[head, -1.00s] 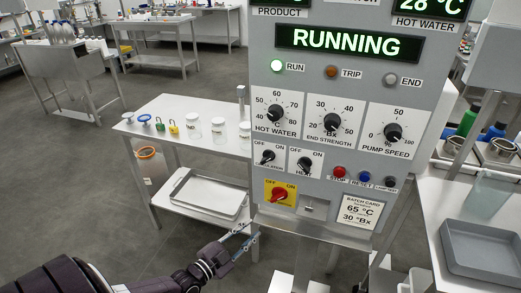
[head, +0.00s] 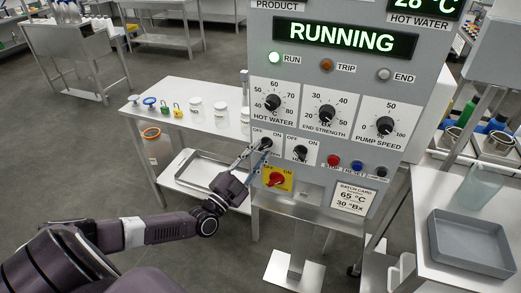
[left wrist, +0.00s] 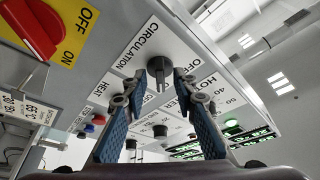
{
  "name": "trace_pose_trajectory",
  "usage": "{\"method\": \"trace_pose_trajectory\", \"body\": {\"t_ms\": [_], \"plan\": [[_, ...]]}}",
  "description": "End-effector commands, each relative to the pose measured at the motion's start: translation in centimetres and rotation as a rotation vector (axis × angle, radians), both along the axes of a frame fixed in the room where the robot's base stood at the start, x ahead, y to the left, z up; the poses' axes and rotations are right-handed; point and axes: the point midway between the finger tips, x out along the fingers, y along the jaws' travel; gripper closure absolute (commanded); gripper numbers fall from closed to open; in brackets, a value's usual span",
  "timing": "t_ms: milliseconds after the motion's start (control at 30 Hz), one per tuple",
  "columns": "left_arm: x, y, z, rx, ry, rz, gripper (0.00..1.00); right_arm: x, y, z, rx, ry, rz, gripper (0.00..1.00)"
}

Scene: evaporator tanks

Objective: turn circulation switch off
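The circulation switch (head: 266,144) is a black knob on a white plate with OFF and ON marks, on the grey control panel. In the left wrist view, the black knob (left wrist: 159,69) sits beside the word CIRCULATION, between my two blue-padded fingertips. My left gripper (head: 255,153) is open in front of the switch, with its fingers pointing at the panel. It also shows in the left wrist view (left wrist: 160,84), with a gap between the fingers. I cannot tell whether a finger touches the knob. The knob's exact setting is hard to read. My right gripper is not in view.
The black heat switch (head: 300,152) is just to the right. The red switch (head: 274,179) on a yellow plate is just below. Red and blue buttons (head: 344,164) are further right. The display (head: 345,38) reads RUNNING. A table with jars (head: 195,108) stands left.

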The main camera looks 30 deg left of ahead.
Motion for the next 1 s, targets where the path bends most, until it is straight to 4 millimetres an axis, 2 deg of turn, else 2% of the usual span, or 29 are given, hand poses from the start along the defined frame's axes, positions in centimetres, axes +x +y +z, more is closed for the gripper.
{"method": "trace_pose_trajectory", "body": {"t_ms": [133, 433, 700, 1000], "plan": [[0.8, -0.1, 0.2, -0.001, 0.001, -0.001, 0.74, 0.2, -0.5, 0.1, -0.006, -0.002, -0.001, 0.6], [0.9, -0.1, 0.2, -0.001, 0.002, -0.001, 0.74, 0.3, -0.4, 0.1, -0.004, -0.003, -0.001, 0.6], [0.9, -0.1, 0.2, -0.001, 0.001, -0.001, 1.0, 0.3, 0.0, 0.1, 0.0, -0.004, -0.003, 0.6], [0.9, -0.1, 0.2, -0.011, 0.0, -0.001, 1.0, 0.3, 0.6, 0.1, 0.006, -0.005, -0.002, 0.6]]}}
